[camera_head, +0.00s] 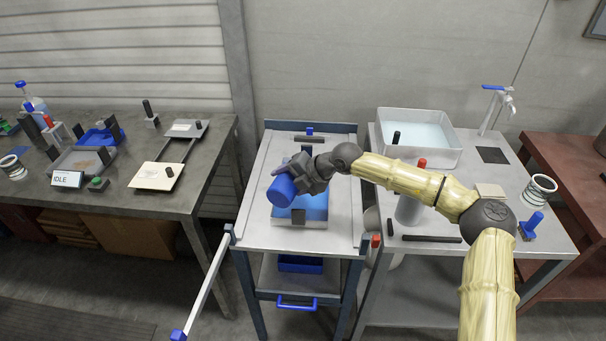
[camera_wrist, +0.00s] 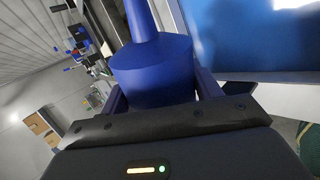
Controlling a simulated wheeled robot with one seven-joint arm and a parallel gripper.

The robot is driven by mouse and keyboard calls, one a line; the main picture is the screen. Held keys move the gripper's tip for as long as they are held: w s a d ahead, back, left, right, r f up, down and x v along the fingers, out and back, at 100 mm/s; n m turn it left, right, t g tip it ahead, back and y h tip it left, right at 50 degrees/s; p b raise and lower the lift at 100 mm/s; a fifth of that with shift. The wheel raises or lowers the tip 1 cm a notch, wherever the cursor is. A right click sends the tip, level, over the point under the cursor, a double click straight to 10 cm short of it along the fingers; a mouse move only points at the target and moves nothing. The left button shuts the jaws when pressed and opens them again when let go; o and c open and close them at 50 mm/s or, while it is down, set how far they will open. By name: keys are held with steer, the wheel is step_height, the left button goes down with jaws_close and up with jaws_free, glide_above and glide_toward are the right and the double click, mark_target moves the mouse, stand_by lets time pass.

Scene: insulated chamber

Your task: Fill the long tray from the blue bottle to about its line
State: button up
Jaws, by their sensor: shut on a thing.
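My gripper (camera_head: 297,181) is shut on the blue bottle (camera_head: 281,191), over the cart in the middle of the head view. The bottle is tipped well over, its broad end toward the head camera. In the wrist view the bottle's body and narrow neck (camera_wrist: 144,22) show between the fingers. The long tray (camera_head: 299,221) lies on the cart below the bottle, with a blue inside and a dark block at its near side. A blue surface (camera_wrist: 245,38) fills the wrist view's upper right. The tray's line and any stream cannot be made out.
A white basin of pale liquid (camera_head: 418,137), a tap (camera_head: 497,104) and a red-capped grey bottle (camera_head: 409,207) stand on the right bench. The left bench (camera_head: 215,148) holds several devices and an IDLE sign (camera_head: 67,179). The cart top's near strip is clear.

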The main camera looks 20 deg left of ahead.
steer(key=shift+f+m+g, duration=0.15)
steer(key=shift+m+g, duration=0.25)
steer(key=shift+g, duration=0.2)
stand_by(2.0)
steer(key=t, duration=0.1)
steer(key=n+t, duration=0.1)
steer(key=shift+s+r+n+t, duration=0.25)
steer(key=shift+r+n+t, duration=0.1)
steer(key=shift+n+t, duration=0.05)
steer(key=shift+s, duration=0.2)
stand_by(0.5)
